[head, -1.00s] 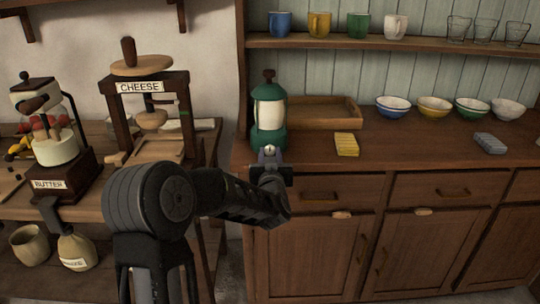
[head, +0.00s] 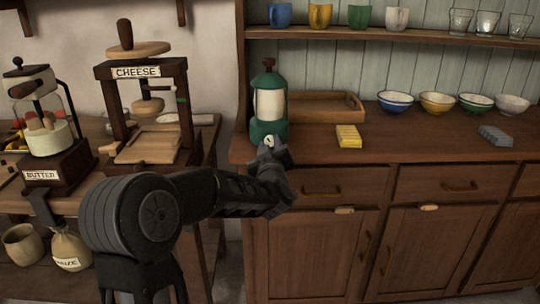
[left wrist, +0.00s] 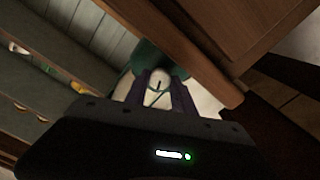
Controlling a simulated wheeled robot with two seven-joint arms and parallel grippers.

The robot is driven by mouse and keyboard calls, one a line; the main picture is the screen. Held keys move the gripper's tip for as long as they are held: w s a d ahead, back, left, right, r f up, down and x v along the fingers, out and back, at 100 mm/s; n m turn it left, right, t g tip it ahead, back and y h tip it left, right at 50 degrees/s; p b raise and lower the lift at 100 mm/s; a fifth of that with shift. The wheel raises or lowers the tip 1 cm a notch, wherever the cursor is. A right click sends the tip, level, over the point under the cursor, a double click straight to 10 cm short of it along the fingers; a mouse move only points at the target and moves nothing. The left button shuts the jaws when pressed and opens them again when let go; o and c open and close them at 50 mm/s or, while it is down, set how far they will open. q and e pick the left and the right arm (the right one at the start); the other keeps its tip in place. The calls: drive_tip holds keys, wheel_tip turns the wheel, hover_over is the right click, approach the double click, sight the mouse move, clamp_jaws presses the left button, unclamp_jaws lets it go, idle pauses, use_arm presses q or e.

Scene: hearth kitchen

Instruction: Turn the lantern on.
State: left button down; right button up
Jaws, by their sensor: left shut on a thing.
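The green lantern (head: 267,130) with its pale glass stands upright at the left end of the wooden counter. A small pale round knob (left wrist: 157,88) with a dark mark sits low on its front. My left gripper (head: 270,144) is at the lantern's base, tilted over. In the left wrist view my left gripper (left wrist: 158,98) has one finger on each side of the knob and is shut on it. The green lantern body (left wrist: 147,55) shows behind the fingers there. I cannot tell from the glass whether the lantern is lit. My right gripper is not in view.
A yellow sponge (head: 348,136) and a wooden tray (head: 320,94) lie to the right of the lantern. Several bowls (head: 437,103) stand further right. The cheese press (head: 141,85) and butter churn (head: 47,148) stand on the left table. The counter's front middle is clear.

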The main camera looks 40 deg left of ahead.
use_arm(q)
drive_tip(key=n+b, duration=0.8)
drive_tip(key=shift+f, duration=0.25)
drive_tip(key=n+b, duration=0.2)
drive_tip(key=n, duration=0.1)
drive_tip(key=shift+r, duration=0.1)
drive_tip(key=shift+r+n+b, duration=0.1)
drive_tip(key=shift+n+b, duration=0.5)
drive_tip(key=shift+n, duration=0.3)
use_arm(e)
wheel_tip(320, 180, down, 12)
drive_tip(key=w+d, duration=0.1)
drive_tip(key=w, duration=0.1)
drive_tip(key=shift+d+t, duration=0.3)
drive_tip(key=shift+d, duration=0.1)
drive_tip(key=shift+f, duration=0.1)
use_arm(q)
drive_tip(key=c, duration=1.1)
unclamp_jaws()
drive_tip(key=shift+o, duration=0.2)
